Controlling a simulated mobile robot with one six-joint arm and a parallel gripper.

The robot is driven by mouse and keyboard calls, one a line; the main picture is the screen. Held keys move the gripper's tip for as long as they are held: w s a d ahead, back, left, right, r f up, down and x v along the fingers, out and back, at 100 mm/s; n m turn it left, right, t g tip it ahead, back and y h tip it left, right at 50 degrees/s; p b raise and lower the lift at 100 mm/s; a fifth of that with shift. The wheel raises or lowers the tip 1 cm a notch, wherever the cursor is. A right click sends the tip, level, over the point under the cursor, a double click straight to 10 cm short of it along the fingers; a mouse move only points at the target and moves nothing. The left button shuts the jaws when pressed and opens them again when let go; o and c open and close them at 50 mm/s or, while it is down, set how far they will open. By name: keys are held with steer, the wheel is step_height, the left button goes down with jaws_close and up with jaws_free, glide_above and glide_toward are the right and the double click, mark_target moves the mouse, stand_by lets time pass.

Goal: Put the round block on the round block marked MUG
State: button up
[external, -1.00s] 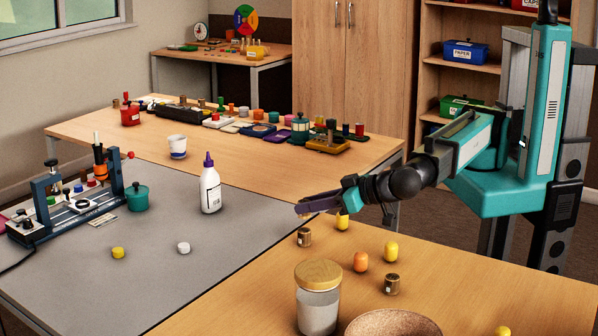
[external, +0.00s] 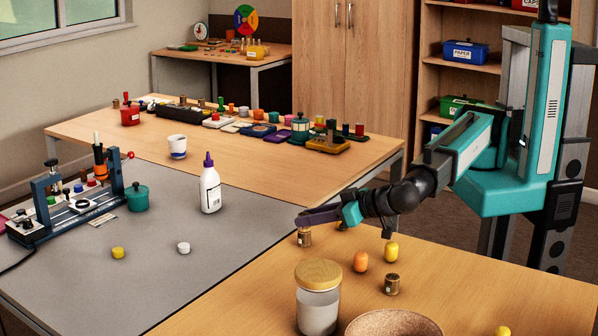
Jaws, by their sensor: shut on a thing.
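A small brown round block (external: 305,240) stands on the wooden table at the left of the loose pieces. My gripper (external: 303,220) is low over it and shut on its upper part, hiding its top. The block looks upright and at table height. A second brown round block (external: 392,284) stands upright and apart, nearer the camera and to the right, with a pale mark on its side. The mark is too small to read, so I cannot confirm the word MUG.
Another yellow piece (external: 502,331) is at the lower right. A lidded jar (external: 318,300) and a round bowl (external: 394,322) stand in front.

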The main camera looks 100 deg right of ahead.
steer(key=shift+f, duration=0.2)
steer(key=o, duration=1)
steer(key=shift+r, duration=0.25)
steer(key=v, duration=1.2)
steer(key=shift+a+f+b, duration=0.1)
steer(key=shift+f+b, duration=0.05)
steer(key=shift+b, duration=0.15)
